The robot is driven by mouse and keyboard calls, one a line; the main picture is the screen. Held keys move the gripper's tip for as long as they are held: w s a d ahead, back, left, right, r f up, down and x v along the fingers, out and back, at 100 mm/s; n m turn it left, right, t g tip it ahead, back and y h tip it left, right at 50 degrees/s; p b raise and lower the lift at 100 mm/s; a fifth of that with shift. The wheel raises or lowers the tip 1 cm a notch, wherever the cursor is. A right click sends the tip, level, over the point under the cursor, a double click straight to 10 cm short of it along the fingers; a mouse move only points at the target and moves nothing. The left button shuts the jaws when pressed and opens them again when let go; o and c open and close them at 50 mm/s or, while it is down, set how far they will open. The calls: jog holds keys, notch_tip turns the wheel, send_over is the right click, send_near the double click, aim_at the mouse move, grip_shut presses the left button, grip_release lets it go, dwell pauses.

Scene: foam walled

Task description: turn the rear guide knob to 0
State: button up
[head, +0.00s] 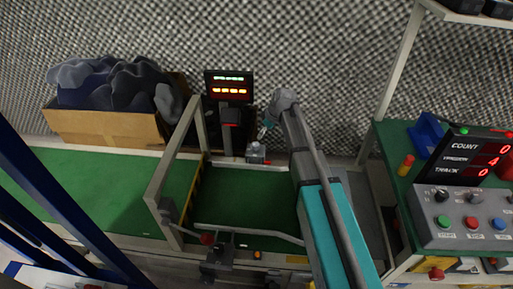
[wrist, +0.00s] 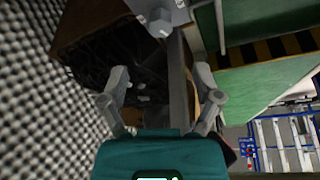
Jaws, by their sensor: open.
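The rear guide knob is likely the small grey part on a pale bracket (head: 255,152) at the far edge of the green conveyor in the head view. In the wrist view a grey knob (wrist: 159,22) sticks out from a pale grey plate at the top. My gripper (wrist: 160,82) is open, with its two fingers spread and nothing between them. The knob lies beyond the fingertips, apart from them. In the head view my gripper (head: 264,134) is small, just above the bracket. The knob's pointer and any scale cannot be read.
A green conveyor (head: 243,196) runs under a grey frame (head: 163,185). A lit display (head: 229,87) stands behind it. A cardboard box (head: 105,127) of dark foam is at the left. A control panel (head: 465,217) stands at the right. A patterned foam wall is close behind.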

aim_at(256, 144)
jog(key=shift+b+x, duration=4.1)
jog(key=shift+x, duration=0.65)
grip_shut()
